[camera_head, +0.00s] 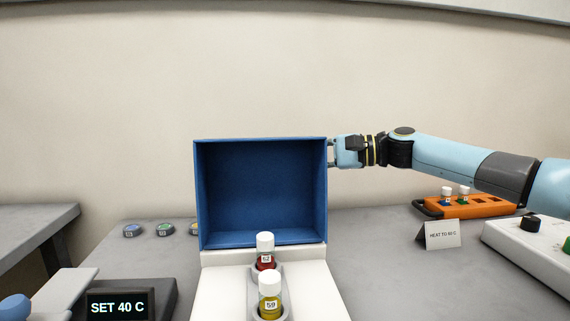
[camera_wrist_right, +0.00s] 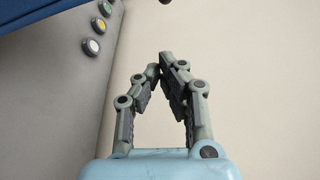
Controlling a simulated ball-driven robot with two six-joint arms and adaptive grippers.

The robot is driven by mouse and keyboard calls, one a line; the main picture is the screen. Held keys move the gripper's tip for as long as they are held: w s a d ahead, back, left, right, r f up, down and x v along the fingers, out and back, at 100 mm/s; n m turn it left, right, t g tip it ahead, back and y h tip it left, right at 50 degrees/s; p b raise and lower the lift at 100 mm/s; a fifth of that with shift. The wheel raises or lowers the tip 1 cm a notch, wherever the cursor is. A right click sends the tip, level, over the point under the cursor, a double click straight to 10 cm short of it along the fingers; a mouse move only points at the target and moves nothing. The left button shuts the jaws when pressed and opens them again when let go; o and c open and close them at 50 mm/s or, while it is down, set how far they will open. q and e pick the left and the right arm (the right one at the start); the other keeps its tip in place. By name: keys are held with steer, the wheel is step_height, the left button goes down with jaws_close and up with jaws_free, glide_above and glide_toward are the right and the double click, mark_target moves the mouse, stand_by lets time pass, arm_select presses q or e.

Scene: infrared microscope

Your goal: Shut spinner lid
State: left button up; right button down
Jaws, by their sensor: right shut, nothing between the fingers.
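The blue spinner lid (camera_head: 262,190) stands open and upright in the head view, its hollow inside facing me. It rises from the back of the white spinner base (camera_head: 222,285). A red vial (camera_head: 265,252) and a yellow vial (camera_head: 270,296), both white-capped, stand in the base in front of the lid. My right gripper (camera_head: 333,152) is at the lid's upper right edge; I cannot tell whether it touches. In the right wrist view the gripper's fingertips (camera_wrist_right: 166,64) meet with nothing between them, and a blue edge of the lid (camera_wrist_right: 35,12) shows at upper left.
Several round coloured discs (camera_head: 163,230) lie on the grey bench left of the lid. At right are an orange rack (camera_head: 475,207) with vials, a card sign (camera_head: 443,235) and a white box with knobs (camera_head: 520,250).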

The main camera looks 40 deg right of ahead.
mark_target(285, 153)
arm_select(q)
steer(key=shift+w+d+r+p, duration=0.15)
steer(key=shift+w+r+p, duration=0.2)
steer(key=shift+w+p, duration=0.15)
arm_select(e)
steer(key=a, duration=0.2)
steer(key=a+r, duration=0.1)
steer(key=a, duration=0.1)
steer(key=shift+s+a+r, duration=0.1)
steer(key=shift+s, duration=0.3)
arm_select(q)
steer(key=shift+s, duration=0.15)
